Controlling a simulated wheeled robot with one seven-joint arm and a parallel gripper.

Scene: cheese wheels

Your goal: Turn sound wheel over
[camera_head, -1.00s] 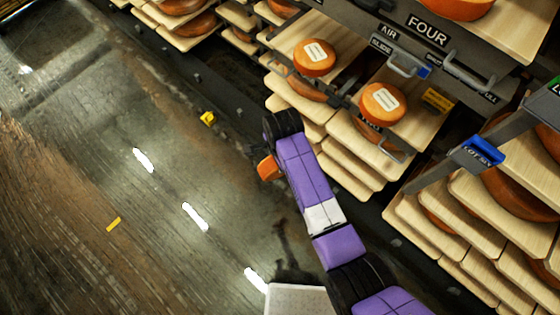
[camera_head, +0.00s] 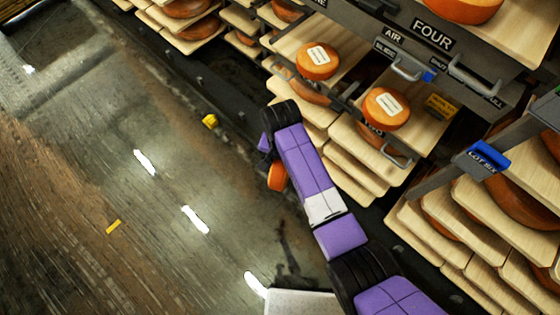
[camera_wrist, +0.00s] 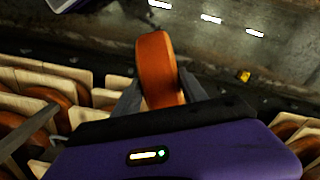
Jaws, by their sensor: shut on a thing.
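An orange cheese wheel (camera_wrist: 158,68) stands on edge between the two fingers of my gripper (camera_wrist: 160,92) in the wrist view. The fingers are shut on it from both sides. In the head view the held wheel (camera_head: 277,177) shows beside my purple arm, out in front of the racks and above the floor. My gripper is mostly hidden behind my wrist there. Two other wheels with white labels, one on the left (camera_head: 317,60) and one on the right (camera_head: 386,108), lie flat on pale boards.
A grey rack (camera_head: 470,72) marked "FOUR" carries more wheels on boards. Boards on another rack (camera_head: 480,225) jut out at the right, with a blue tag (camera_head: 490,155) above. A small yellow object (camera_head: 210,121) lies on the floor. The floor at left is open.

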